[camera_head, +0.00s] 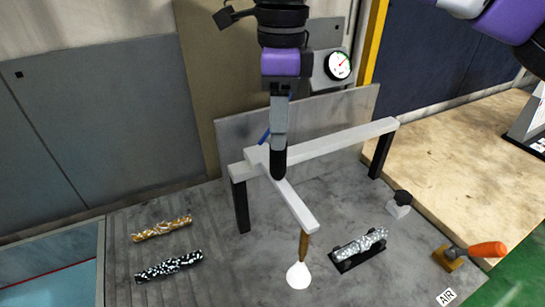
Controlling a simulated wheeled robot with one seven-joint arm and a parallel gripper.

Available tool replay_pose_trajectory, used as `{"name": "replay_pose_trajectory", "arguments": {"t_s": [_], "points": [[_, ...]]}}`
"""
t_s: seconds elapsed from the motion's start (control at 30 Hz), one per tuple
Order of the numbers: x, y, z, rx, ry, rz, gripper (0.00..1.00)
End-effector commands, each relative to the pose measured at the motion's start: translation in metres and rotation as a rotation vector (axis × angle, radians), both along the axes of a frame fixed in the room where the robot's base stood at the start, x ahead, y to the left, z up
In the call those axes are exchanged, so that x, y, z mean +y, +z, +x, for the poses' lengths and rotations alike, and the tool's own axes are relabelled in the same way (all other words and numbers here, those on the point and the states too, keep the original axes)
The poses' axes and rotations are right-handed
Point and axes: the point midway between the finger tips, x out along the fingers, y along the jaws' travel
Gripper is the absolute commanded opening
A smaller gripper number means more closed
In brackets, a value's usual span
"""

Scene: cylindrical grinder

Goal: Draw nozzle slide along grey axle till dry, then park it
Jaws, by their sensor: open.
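The nozzle slide (295,206) is a pale bar reaching forward from a pale crossrail (340,141), which stands on dark posts. It sits near the rail's left end. A brown nozzle (303,246) hangs from its front end, with a white cone shape (299,275) below. The speckled grey axle (361,244) lies in a black cradle (345,266), to the right of the nozzle. Whether it is wet is too small to tell. My gripper (278,165) points down at the slide near the rail, seen edge-on, open. It hides part of the slide; contact cannot be told.
A gold axle (162,228) and a black-and-white axle (169,265) lie at left. A black-knobbed block (399,205) stands right of the cradle. An orange-handled valve (487,249) and an AIR label (446,297) are at right. A round gauge (338,65) is behind.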

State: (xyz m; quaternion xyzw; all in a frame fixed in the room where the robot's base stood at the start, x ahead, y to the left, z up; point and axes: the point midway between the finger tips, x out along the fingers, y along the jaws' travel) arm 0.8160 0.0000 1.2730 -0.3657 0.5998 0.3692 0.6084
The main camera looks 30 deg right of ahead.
Motion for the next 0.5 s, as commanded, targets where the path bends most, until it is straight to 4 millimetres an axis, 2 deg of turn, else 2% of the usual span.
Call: {"name": "replay_pose_trajectory", "arguments": {"t_s": [0.17,0.5], "points": [[-0.003,-0.008,-0.002,0.011,0.006,-0.012,0.51],[-0.002,-0.057,-0.003,0.009,0.007,-0.01,0.51]]}}
